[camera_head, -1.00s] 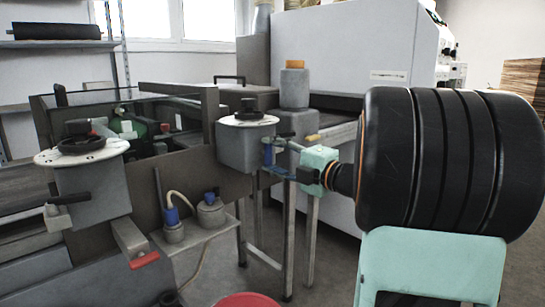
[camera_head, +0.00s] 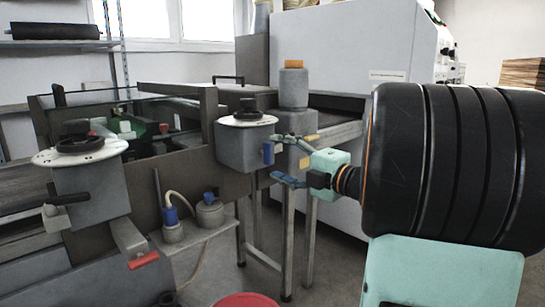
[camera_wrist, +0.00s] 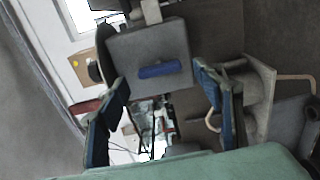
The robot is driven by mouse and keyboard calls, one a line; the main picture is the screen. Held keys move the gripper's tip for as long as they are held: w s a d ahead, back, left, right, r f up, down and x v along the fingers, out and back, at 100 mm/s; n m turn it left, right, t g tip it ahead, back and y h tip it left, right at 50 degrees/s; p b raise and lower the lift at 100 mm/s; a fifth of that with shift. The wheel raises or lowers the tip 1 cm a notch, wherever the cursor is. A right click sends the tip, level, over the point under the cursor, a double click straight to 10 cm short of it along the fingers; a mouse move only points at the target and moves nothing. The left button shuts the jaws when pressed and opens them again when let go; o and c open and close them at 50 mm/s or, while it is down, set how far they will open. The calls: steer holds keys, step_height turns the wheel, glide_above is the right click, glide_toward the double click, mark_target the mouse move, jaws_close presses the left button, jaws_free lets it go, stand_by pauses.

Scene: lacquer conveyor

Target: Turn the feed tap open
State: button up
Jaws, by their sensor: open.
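A short blue lever (camera_head: 268,153), which looks like the feed tap's handle, stands upright on the right side of a grey box (camera_head: 238,148) with a white dial on top. In the wrist view the lever (camera_wrist: 159,70) lies across the box face, between and beyond my fingertips. My gripper (camera_head: 281,158) is open, with its blue-padded fingers spread just right of the lever. The wrist view shows the gripper (camera_wrist: 163,82) empty, with one finger on each side. I see no contact with the lever. The tap's inner parts are hidden.
A yellow-tipped handle (camera_head: 312,138) is close to my upper finger. A grey cylinder with an orange top (camera_head: 293,85) stands behind. A second dial box (camera_head: 85,185) and a red-handled lever (camera_head: 143,260) are at the left. Two small pots stand on a low shelf.

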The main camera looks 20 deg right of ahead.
steer(key=v, duration=0.9)
